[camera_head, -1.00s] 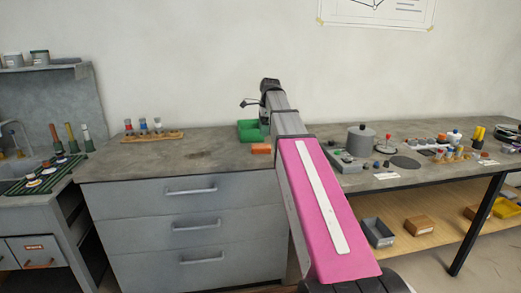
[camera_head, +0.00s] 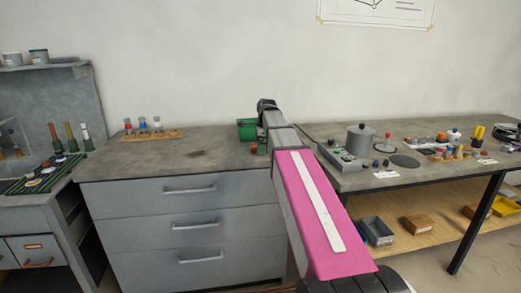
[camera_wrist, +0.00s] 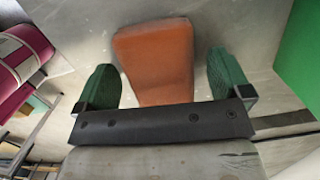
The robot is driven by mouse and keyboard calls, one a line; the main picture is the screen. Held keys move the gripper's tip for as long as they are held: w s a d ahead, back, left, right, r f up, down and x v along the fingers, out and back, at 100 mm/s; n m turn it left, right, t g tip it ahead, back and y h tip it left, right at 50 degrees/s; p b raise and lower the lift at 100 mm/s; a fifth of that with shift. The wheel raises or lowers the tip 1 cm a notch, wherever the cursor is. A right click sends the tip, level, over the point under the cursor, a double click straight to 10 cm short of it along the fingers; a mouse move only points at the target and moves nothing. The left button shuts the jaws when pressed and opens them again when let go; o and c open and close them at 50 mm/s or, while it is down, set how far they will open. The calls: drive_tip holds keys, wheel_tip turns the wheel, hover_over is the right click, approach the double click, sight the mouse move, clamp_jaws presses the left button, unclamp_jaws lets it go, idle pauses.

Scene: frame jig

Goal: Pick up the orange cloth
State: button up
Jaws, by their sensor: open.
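The orange cloth (camera_wrist: 155,55) is a flat folded block on the grey worktop. In the wrist view it lies between the two green fingers of my gripper (camera_wrist: 162,76), with a gap on each side. My gripper is open, and nothing is gripped. The cloth's near end is hidden behind the dark gripper body. In the head view only a small orange bit of the cloth (camera_head: 253,148) shows beside my arm, which hides the rest and my fingers.
A green tray (camera_head: 246,130) stands behind the cloth; its wall (camera_wrist: 300,48) is at right in the wrist view. A wooden rack (camera_head: 153,135) with vials is further left. The worktop (camera_head: 215,145) between is clear. A grey control box (camera_head: 340,157) stands right of my arm.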

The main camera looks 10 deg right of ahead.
drive_tip(key=c, duration=1)
drive_tip(key=shift+r, duration=0.1)
drive_tip(key=shift+r, duration=0.4)
drive_tip(key=r, duration=0.3)
drive_tip(key=shift+a+r, duration=0.3)
drive_tip(key=a+r, duration=0.2)
drive_tip(key=a, duration=0.1)
drive_tip(key=a+r, duration=0.2)
drive_tip(key=a, duration=0.2)
drive_tip(key=a+r, duration=0.2)
drive_tip(key=a, duration=0.2)
drive_tip(key=shift+w+r, duration=0.25)
drive_tip(key=shift+o, duration=0.3)
drive_tip(key=shift+a, duration=0.1)
